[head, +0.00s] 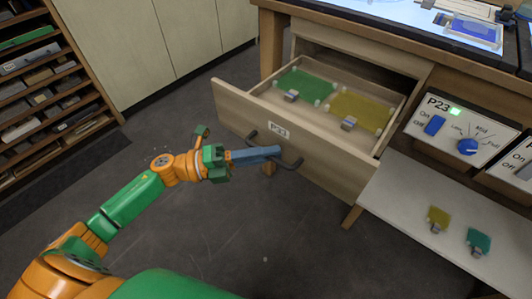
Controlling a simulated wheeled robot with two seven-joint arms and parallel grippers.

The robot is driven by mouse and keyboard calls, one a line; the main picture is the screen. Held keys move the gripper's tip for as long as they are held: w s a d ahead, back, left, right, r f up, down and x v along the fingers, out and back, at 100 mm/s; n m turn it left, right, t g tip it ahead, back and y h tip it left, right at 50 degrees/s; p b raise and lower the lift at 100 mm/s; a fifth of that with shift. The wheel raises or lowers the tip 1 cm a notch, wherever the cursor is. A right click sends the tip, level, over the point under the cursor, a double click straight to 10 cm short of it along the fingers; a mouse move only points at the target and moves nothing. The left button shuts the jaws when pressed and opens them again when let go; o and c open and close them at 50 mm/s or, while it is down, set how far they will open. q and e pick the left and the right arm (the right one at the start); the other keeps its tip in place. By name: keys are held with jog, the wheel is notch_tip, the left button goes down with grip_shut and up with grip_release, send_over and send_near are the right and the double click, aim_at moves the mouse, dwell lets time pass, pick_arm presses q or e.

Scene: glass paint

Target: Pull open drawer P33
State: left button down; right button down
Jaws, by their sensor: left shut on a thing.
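A wooden drawer (319,158) stands pulled out from under the bench. My right gripper is not in view.
A control box (455,138) marked P23 with a blue switch and knob stands right of the drawer. A pale shelf (400,205) below it holds small yellow and green pieces. A rack (45,85) stands at left. The floor before the drawer is clear.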

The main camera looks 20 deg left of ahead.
pick_arm(q)
jog(key=shift+s+a, duration=0.1)
jog(key=shift+s, duration=0.05)
jog(key=c, duration=0.9)
grip_release()
jog(key=b+v, duration=0.1)
jog(key=v, duration=0.6)
